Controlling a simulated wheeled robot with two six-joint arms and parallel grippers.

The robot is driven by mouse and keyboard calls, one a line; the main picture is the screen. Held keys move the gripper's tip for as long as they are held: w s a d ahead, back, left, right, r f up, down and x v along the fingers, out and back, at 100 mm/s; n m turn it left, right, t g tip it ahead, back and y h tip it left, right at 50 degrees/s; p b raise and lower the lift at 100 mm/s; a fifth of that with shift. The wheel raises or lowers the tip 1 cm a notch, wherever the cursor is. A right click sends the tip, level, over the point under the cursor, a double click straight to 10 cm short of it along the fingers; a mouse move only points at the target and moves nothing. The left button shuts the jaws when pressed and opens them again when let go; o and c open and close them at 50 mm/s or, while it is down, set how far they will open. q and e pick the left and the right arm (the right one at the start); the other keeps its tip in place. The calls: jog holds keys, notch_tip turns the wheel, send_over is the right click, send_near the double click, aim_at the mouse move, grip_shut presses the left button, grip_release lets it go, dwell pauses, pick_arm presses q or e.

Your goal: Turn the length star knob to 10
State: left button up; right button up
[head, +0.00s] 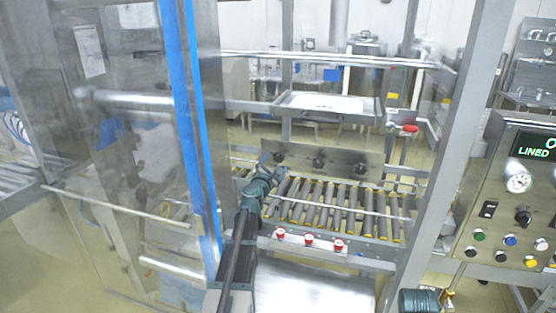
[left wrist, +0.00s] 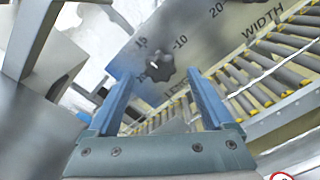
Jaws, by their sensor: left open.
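The black star knob (left wrist: 160,68) shows in the left wrist view on a grey metal plate (left wrist: 215,40). A "10" is printed to its upper right, and a partly hidden word starting with "LE" is below it. Its pointing direction is not clear. My left gripper (left wrist: 160,76) is open, with its two blue fingers on either side of the knob in the picture; I cannot tell whether they touch it. In the head view the left gripper (head: 266,161) is at the leftmost knob (head: 279,157) on the plate above the rollers. My right gripper is not in view.
Two more black knobs, a middle one (head: 318,163) and a right one (head: 361,168), sit on the same plate. The roller conveyor (head: 330,207) lies below, with red buttons (head: 309,240) on its front rail. A clear door (head: 120,150) stands left, a control panel (head: 515,200) right.

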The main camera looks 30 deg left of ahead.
aim_at(278, 159)
pick_arm(q)
jog(key=x, duration=0.4)
jog(key=shift+s, duration=0.1)
grip_shut()
